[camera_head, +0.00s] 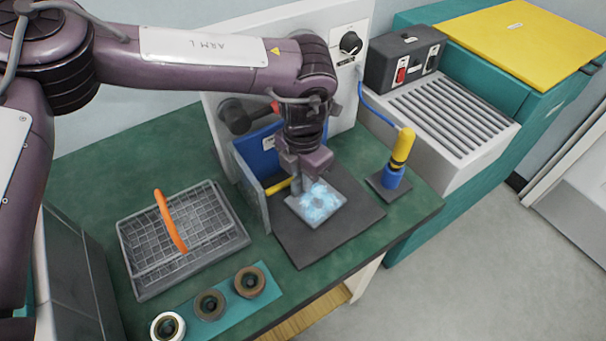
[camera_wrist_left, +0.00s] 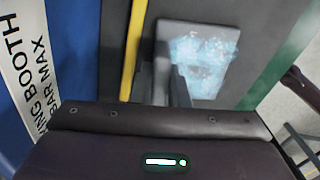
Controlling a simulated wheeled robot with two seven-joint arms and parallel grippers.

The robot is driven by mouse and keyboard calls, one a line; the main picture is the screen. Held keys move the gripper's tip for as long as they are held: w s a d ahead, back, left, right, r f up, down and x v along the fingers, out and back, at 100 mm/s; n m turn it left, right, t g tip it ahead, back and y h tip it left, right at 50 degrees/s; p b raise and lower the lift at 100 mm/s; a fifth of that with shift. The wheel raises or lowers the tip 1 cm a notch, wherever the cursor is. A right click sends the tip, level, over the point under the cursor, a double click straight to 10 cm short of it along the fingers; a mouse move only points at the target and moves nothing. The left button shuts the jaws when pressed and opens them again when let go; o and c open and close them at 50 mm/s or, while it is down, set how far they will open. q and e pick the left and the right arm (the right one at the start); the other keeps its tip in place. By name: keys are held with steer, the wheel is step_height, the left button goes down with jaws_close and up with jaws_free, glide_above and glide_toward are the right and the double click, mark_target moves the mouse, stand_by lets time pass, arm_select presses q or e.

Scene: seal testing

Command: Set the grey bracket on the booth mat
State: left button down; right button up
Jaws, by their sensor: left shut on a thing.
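The grey bracket (camera_head: 298,211) shows as a flat grey plate with a pale, shiny blue patch on its top. My left gripper (camera_head: 297,186) points down and is shut on its left part. In the left wrist view the gripper fingers (camera_wrist_left: 170,86) overlap the near-left side of the bracket (camera_wrist_left: 172,35). The booth mat (camera_head: 345,236), a dark grey sheet, lies beneath the bracket at the bench's front edge. I cannot tell whether the bracket touches the mat. My right gripper is not in view.
The blue booth wall (camera_head: 260,150) and a yellow bar (camera_head: 279,186) are close left of the gripper. A yellow-and-blue tool (camera_head: 400,155) stands on a dark base to the right. A grey crate (camera_head: 150,280) with an orange handle and several rolls (camera_head: 210,304) are at left.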

arm_select(q)
steer(key=c, duration=1.3)
jaws_free()
step_height(320, 180, up, 6)
steer(key=p, duration=0.5)
steer(key=shift+r, duration=0.1)
steer(key=shift+s, duration=0.1)
